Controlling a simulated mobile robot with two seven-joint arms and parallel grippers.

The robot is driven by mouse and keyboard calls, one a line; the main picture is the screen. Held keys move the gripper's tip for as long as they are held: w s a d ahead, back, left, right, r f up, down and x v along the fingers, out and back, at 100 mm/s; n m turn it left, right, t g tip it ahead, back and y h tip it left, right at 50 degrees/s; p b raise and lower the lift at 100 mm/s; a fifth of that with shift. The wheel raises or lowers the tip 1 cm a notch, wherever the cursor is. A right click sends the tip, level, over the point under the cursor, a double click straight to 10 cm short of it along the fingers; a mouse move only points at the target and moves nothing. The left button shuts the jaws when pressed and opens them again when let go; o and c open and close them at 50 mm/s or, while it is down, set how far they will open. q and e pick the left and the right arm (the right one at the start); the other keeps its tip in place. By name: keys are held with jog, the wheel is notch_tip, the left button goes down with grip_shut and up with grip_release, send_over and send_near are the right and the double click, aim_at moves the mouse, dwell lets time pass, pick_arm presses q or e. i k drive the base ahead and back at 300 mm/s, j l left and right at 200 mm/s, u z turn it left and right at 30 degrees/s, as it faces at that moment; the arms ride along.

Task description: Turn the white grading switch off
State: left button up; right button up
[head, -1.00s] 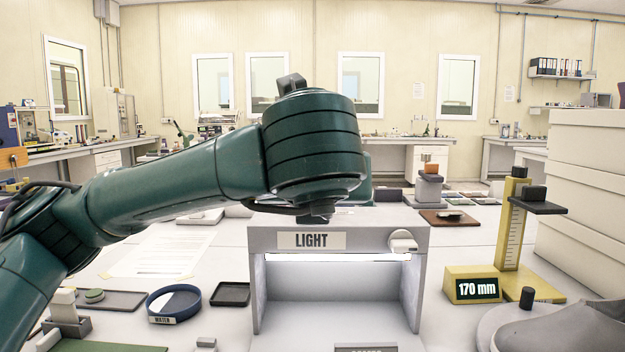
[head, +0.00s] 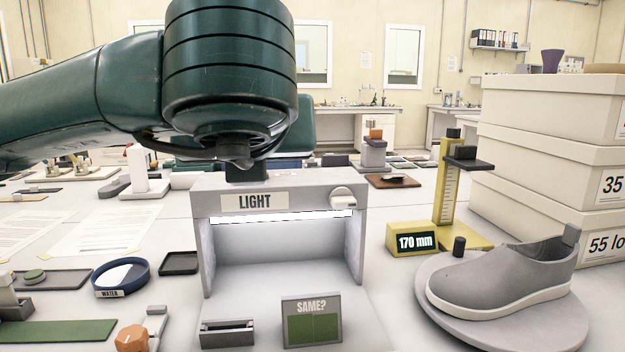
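The white switch (head: 343,198) is a round knob with a short lever, on the upper right of the front of the grey light booth (head: 296,187). The lever points right, and the light strip (head: 281,217) under the booth's top edge glows bright white. My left arm comes in from the left, and its big dark green joint is above and in front of the booth's upper left. I cannot make out the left gripper's fingers; they are hidden or out of frame. Nothing of mine touches the switch in view. My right gripper is not in view.
A "SAME?" panel (head: 312,320) stands before the booth. To the right are a yellow height gauge (head: 447,205), a grey shoe (head: 505,275) on a round stand and stacked boxes (head: 545,150). A blue water dish (head: 121,275) is at left. Space just right of the switch is clear.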

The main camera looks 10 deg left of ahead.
aim_at(341, 198)
jog(key=k+l, duration=0.2)
jog(key=k, duration=0.25)
jog(key=k+l, duration=0.2)
jog(key=k, duration=0.25)
